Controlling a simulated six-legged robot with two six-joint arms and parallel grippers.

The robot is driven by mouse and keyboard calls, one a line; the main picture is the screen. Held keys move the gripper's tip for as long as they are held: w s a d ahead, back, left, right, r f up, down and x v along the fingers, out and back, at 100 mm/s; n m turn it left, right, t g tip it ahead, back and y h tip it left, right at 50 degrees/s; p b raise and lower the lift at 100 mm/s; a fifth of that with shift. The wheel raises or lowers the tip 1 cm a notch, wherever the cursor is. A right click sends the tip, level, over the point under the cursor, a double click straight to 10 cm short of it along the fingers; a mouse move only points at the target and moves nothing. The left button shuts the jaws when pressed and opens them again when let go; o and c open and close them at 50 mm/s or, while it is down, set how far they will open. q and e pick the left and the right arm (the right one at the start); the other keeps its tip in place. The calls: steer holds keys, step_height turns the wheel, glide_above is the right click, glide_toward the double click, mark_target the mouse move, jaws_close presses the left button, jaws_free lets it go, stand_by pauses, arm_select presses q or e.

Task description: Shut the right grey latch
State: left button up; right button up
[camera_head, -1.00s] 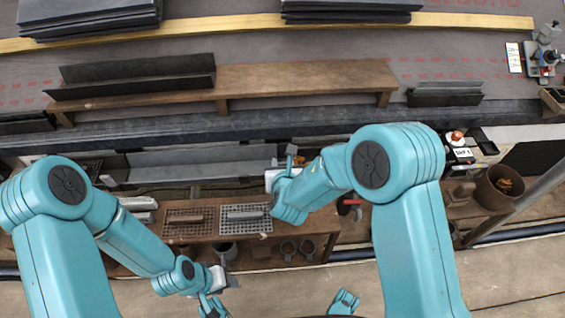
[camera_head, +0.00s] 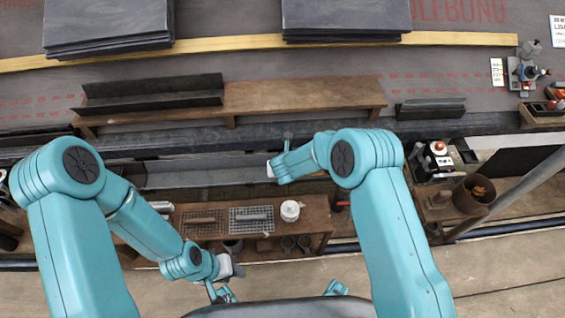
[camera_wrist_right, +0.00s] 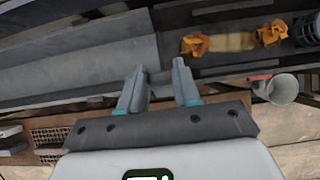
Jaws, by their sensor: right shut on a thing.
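My right gripper (camera_head: 287,140) reaches the long grey gutter along the roof edge. In the right wrist view its two fingers (camera_wrist_right: 158,88) stand a little apart at the gutter's edge, shut on a small grey piece, apparently the right grey latch. The latch is mostly hidden between and behind the fingers, so its angle cannot be told. The grey gutter (camera_head: 195,178) runs left from there. My left gripper (camera_head: 230,268) hangs low in front of the bench, away from the gutter; its fingers are too small to read.
A wooden bench (camera_head: 318,215) below the gutter carries a metal grid (camera_head: 251,219) and a white pot (camera_head: 290,210). A brown bucket (camera_head: 473,194) stands at the right. A wooden plank (camera_head: 305,95) and slate stacks (camera_head: 108,22) lie on the roof. Orange scraps (camera_wrist_right: 195,44) lie in the trough.

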steer(key=shift+s+f, duration=0.1)
stand_by(0.3)
steer(key=o, duration=1.1)
steer(key=shift+c, duration=0.2)
steer(key=p+v, duration=0.2)
steer(key=v, duration=1.4)
steer(key=shift+r, duration=0.2)
